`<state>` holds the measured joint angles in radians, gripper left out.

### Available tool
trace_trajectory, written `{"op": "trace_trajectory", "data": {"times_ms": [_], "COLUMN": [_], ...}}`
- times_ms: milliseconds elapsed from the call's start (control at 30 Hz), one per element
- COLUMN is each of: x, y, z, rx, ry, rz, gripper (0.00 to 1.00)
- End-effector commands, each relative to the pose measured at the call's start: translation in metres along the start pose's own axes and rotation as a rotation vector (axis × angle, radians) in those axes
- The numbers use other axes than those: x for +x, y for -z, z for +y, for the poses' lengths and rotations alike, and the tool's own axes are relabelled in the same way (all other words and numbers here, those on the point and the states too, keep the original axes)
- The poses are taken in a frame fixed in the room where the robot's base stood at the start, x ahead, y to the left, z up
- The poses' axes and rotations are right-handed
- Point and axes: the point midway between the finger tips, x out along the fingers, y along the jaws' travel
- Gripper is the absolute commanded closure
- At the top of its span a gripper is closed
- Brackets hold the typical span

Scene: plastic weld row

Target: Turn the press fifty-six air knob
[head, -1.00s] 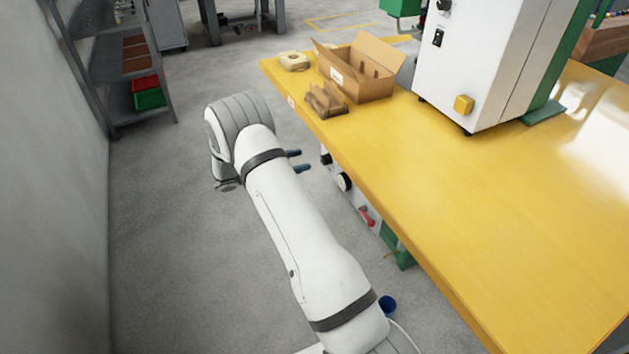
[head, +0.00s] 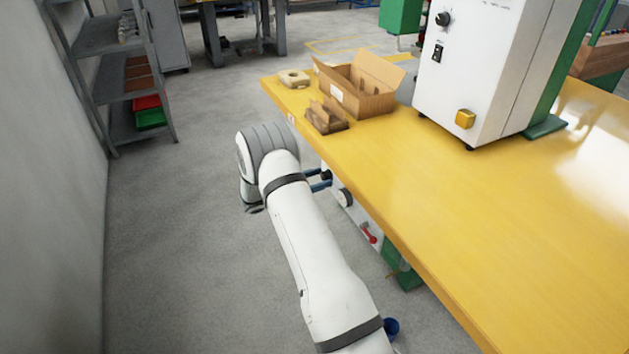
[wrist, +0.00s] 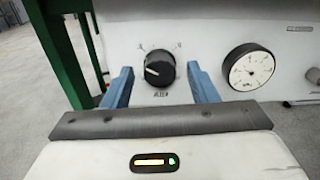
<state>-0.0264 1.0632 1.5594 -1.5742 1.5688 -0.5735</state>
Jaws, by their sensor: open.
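The air knob (wrist: 159,68) is a round black knob with a white pointer line, on a pale panel under the yellow table. Marks ring it and lettering, partly readable, sits below it. My gripper (wrist: 160,78) is open, with its blue fingers to the left and right of the knob. The knob sits between them in the picture; I cannot tell whether the fingertips reach past its face. In the head view my gripper (head: 321,180) points at the panel below the table's edge, and the black knob at its tips is small and partly hidden.
A round gauge (wrist: 248,67) sits right of the knob. A green post (wrist: 58,50) stands left. In the head view, a red-handled valve (head: 369,234) is further along the panel. The yellow table (head: 440,200) overhangs above. A carton (head: 360,88) and white machine (head: 475,70) stand on it.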

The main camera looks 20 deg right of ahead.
Motion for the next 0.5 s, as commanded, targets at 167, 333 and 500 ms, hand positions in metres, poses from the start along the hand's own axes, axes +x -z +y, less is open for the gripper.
{"op": "trace_trajectory", "data": {"times_ms": [167,333,500], "x": [-0.0006,-0.0010,-0.0013], "y": [-0.0002,-0.0002,-0.0002], "z": [0.0001,0.0001,0.0002], "rx": [0.000,0.000,0.000], "ry": [0.000,-0.001,-0.001], "rz": [0.000,0.000,0.000], "gripper": [0.49,0.63,0.77]}}
